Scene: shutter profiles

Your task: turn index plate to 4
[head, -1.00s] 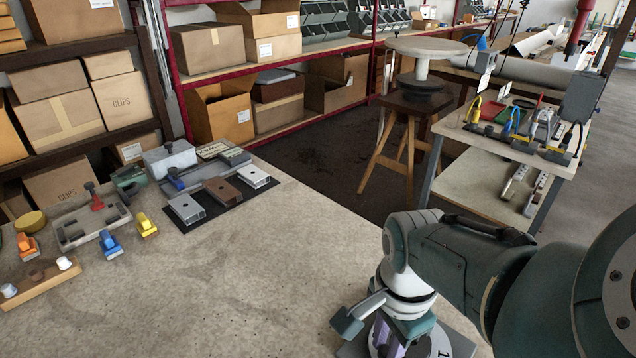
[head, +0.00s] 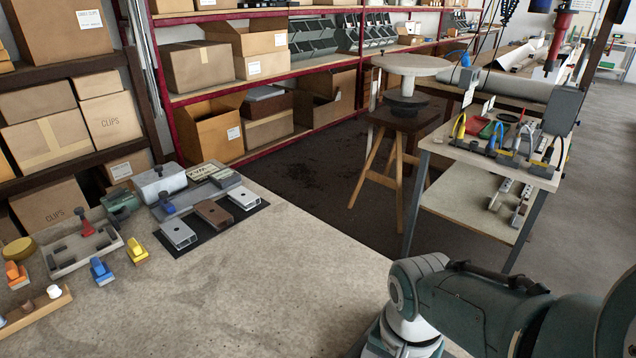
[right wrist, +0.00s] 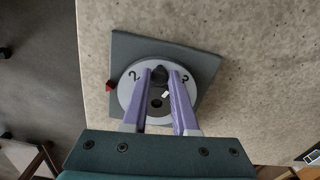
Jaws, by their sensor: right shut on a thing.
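The index plate (right wrist: 133,99) is a round pale grey disc on a dark square base (right wrist: 203,62), in the right wrist view. A black numeral 2 shows on its upper left and another numeral, hard to read, on its upper right. A small red marker (right wrist: 110,86) sits at the left edge of the base. My right gripper (right wrist: 160,75) is over the disc, its purple fingers shut on the dark knob (right wrist: 160,73). A dark round hole with a small white mark beside it shows between the fingers. In the head view the gripper and plate are out of frame. My left gripper is in neither view.
The bench top (head: 270,290) is clear in its middle. At its left are a grey tray (head: 85,255), coloured clips (head: 137,250) and a dark mat with metal profiles (head: 212,212). A stool (head: 403,125) and a side table (head: 480,155) stand beyond.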

